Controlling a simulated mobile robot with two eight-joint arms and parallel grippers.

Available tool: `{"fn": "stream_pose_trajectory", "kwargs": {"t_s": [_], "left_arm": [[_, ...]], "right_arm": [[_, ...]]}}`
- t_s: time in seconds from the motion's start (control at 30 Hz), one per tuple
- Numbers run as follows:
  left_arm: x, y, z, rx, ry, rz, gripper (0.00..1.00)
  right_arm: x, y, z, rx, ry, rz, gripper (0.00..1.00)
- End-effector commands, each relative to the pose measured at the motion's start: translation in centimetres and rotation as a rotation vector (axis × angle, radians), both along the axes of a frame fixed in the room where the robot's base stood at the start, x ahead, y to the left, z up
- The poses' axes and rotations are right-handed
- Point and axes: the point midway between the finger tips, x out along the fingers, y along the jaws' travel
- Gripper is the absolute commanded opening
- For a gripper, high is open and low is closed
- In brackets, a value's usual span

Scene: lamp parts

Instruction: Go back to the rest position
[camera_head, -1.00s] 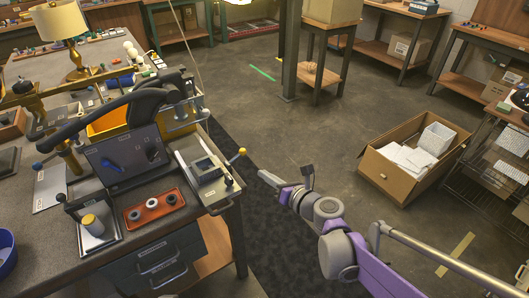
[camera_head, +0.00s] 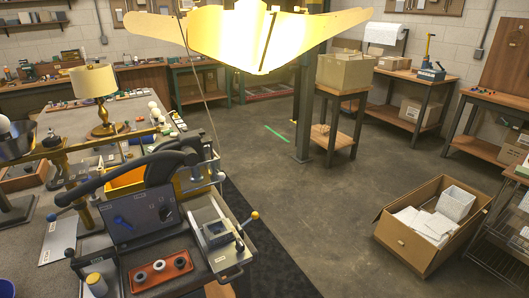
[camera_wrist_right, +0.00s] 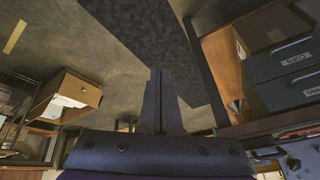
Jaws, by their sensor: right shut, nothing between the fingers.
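In the right wrist view my right gripper (camera_wrist_right: 160,100) has its two fingers together with nothing between them. Beyond the fingers are the dark mat and the concrete floor, so it hangs in free space beside the bench. My right arm and gripper do not show in the head view. My left gripper is in neither view.
The workbench (camera_head: 270,283) on the left carries a black press (camera_head: 145,215), a red tray (camera_head: 160,272) and a brass lamp (camera_head: 97,90). A lit shade (camera_head: 262,35) hangs at top. An open carton (camera_head: 405,243) stands right. The middle floor is clear.

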Motion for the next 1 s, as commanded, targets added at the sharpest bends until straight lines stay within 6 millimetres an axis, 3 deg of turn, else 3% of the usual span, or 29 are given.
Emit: {"fn": "stream_pose_trajectory", "kwargs": {"t_s": [0.07, 0.1, 0.2, 0.5, 0.63, 1.0], "left_arm": [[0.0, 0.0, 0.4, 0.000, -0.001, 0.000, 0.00], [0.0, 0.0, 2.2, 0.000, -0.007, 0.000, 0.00], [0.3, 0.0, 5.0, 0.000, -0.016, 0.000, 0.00], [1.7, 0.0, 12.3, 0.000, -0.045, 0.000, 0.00], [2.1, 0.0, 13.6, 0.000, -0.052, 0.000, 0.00], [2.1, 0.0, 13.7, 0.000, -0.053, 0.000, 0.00]], "right_arm": [[-1.9, -1.7, -0.3, -0.144, 0.020, 0.131, 0.00], [-1.5, -1.5, 1.7, -0.128, 0.010, 0.118, 0.00], [-1.1, -1.5, 4.5, -0.125, 0.000, 0.114, 0.00], [0.3, -1.4, 11.9, -0.123, -0.030, 0.110, 0.00], [0.7, -1.4, 13.1, -0.123, -0.038, 0.109, 0.00], [0.7, -1.4, 13.2, -0.123, -0.038, 0.109, 0.00]]}}
